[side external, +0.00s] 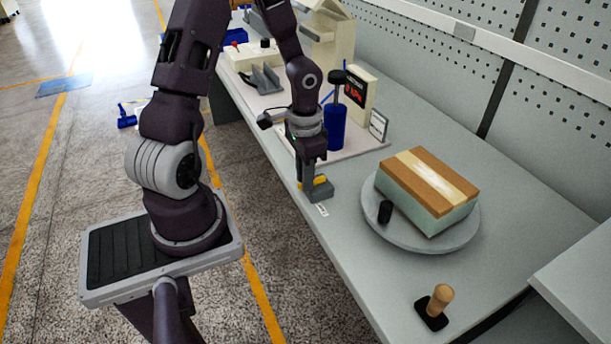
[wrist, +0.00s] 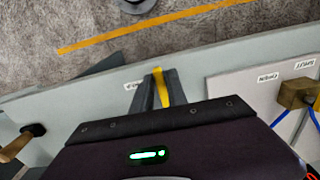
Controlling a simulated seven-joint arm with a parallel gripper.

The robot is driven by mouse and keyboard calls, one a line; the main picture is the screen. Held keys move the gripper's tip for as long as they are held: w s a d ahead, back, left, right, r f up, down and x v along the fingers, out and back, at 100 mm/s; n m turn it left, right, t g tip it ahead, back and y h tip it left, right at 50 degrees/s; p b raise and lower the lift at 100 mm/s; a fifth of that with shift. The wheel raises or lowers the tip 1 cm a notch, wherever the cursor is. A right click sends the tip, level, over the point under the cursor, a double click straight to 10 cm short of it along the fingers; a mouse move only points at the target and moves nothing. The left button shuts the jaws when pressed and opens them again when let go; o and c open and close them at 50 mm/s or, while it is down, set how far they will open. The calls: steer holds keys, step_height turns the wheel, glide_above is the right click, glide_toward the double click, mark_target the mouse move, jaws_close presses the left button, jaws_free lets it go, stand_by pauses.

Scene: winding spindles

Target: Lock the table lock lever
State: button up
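A small grey lock block (side external: 319,194) with a yellow lever (side external: 321,181) sits at the table's near edge, beside a small white label. My gripper (side external: 308,172) points down right over it and partly hides it. In the wrist view the yellow lever (wrist: 161,88) shows as a narrow bar between the two grey fingers of my gripper (wrist: 160,92). The fingers lie close on both sides of the lever; I cannot tell whether they press on it.
A round grey turntable (side external: 385,232) carries a wrapped box (side external: 428,187) and a black knob (side external: 385,211). A wooden-handled tool (side external: 438,303) stands at the front. A blue cylinder (side external: 334,127) and a display box (side external: 356,95) stand behind my gripper. The table between lock and turntable is clear.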

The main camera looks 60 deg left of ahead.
steer(key=shift+o, duration=1.2)
step_height(320, 180, up, 7)
steer(key=shift+r, duration=0.1)
steer(key=s+d+r+t, duration=0.5)
steer(key=s+d+r, duration=0.6)
steer(key=r, duration=0.5)
steer(key=d, duration=0.2)
steer(key=shift+d+t, duration=0.3)
steer(key=shift+d, duration=0.1)
